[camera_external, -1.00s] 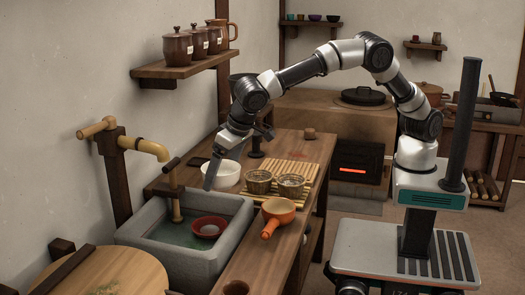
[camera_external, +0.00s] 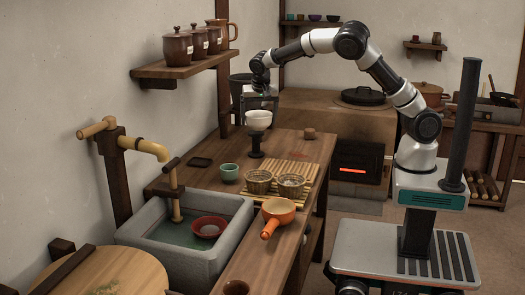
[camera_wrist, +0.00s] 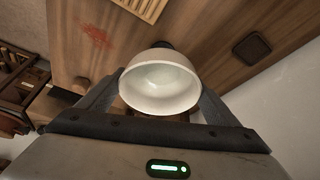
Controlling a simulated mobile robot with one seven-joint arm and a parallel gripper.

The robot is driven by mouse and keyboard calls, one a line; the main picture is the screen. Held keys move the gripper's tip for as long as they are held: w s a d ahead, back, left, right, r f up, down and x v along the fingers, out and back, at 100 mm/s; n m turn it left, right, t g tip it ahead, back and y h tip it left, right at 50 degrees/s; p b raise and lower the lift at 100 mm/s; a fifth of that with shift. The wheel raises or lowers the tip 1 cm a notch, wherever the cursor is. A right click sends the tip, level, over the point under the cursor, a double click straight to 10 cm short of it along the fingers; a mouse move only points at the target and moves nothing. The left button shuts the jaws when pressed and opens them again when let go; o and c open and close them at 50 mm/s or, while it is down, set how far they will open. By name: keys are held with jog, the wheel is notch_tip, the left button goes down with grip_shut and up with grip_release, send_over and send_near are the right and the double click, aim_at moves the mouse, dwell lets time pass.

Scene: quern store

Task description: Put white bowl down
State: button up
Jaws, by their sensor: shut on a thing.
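The white bowl (camera_external: 258,119) is upright between the fingers of my gripper (camera_external: 259,109), directly above a dark pedestal stand (camera_external: 257,146) on the wooden counter (camera_external: 285,146). In the wrist view the bowl (camera_wrist: 160,82) sits between both fingers of my gripper (camera_wrist: 157,98), with a finger on each side. My gripper is shut on the bowl, which looks empty. The bowl hides most of the stand in the wrist view.
A small green cup (camera_external: 229,172) and a dark flat tile (camera_external: 200,162) are on the counter. Two woven baskets (camera_external: 259,182) stand on a slatted mat (camera_external: 300,169). An orange pan (camera_external: 278,211) is in front. The stone sink (camera_external: 160,236) holds a red bowl (camera_external: 209,227).

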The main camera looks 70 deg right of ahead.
jog(key=s+d+r+m+g, duration=0.15)
jog(key=s+d, duration=0.25)
jog(key=d, duration=0.5)
jog(key=s+d+m, duration=0.3)
jog(key=s+d, duration=0.2)
jog(key=d, duration=0.3)
jog(key=shift+h, duration=0.3)
jog(key=f+b, duration=0.1)
jog(key=f, duration=0.9)
jog(key=f+b, duration=0.1)
jog(key=f, duration=0.4)
jog(key=shift+d+f+b, duration=0.2)
jog(key=shift+d+b, duration=0.1)
jog(key=shift+b, duration=0.05)
jog(key=shift+f, duration=0.1)
jog(key=o, duration=1.2)
